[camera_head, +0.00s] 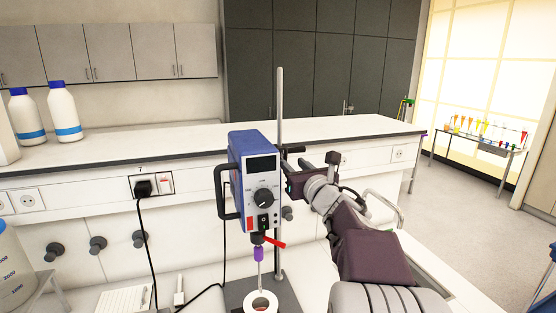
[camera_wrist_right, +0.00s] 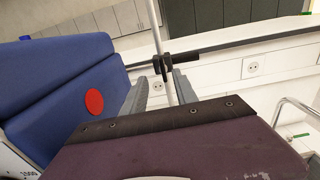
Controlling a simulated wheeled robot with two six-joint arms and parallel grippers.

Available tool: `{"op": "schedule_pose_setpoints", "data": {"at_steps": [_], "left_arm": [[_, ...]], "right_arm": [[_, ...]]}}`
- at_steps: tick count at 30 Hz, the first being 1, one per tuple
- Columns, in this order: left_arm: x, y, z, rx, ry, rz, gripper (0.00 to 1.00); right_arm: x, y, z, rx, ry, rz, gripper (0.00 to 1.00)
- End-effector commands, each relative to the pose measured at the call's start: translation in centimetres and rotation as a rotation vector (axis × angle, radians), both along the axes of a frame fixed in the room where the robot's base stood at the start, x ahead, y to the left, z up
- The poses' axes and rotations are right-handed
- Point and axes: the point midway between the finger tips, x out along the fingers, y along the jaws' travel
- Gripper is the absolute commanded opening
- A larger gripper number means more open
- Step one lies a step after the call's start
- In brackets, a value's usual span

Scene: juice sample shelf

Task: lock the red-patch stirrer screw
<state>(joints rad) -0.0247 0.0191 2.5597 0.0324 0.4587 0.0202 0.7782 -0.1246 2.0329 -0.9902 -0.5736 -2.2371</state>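The blue stirrer (camera_head: 250,170) hangs upright on a thin metal pole (camera_head: 280,95), with a dial on its front. In the right wrist view a round red patch (camera_wrist_right: 95,101) shows on the side of its blue housing (camera_wrist_right: 62,62). A black clamp screw (camera_wrist_right: 182,61) sits at the pole just beyond my fingertips; it also shows in the head view (camera_head: 295,149). My right gripper (camera_wrist_right: 160,84) is open, its two grey fingers apart and pointing at the pole and clamp, with nothing visibly held. My left gripper is out of view.
A white bowl (camera_head: 260,301) stands below the stirrer shaft. A black power cable (camera_head: 149,245) runs from a wall socket on the left. A long white counter (camera_head: 190,144) lies behind, with two white bottles (camera_head: 64,113) on it.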

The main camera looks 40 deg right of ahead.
Motion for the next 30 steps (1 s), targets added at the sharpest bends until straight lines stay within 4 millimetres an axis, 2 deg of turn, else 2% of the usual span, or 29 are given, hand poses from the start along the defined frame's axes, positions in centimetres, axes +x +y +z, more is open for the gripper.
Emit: {"op": "schedule_pose_setpoints", "data": {"at_steps": [3, 9, 13, 20, 21, 24, 30], "left_arm": [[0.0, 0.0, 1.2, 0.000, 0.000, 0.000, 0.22], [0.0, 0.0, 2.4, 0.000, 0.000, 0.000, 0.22], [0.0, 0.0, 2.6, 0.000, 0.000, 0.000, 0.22], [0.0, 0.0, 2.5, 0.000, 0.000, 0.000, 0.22], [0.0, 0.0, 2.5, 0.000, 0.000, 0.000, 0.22], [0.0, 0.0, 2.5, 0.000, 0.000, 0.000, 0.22], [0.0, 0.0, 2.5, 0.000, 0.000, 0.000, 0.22]], "right_arm": [[2.7, -0.7, 0.2, 0.005, 0.004, 0.003, 0.35], [5.8, -1.8, 0.2, 0.005, 0.002, 0.000, 0.35], [6.6, -2.1, 0.0, 0.004, 0.001, -0.001, 0.35], [6.6, -2.1, -0.1, 0.003, 0.001, -0.002, 0.35], [6.6, -2.1, -0.1, 0.004, 0.001, -0.002, 0.24], [6.6, -2.1, -0.1, 0.004, 0.001, -0.002, 0.00], [6.6, -2.1, -0.1, 0.007, 0.000, -0.002, 0.00]]}}
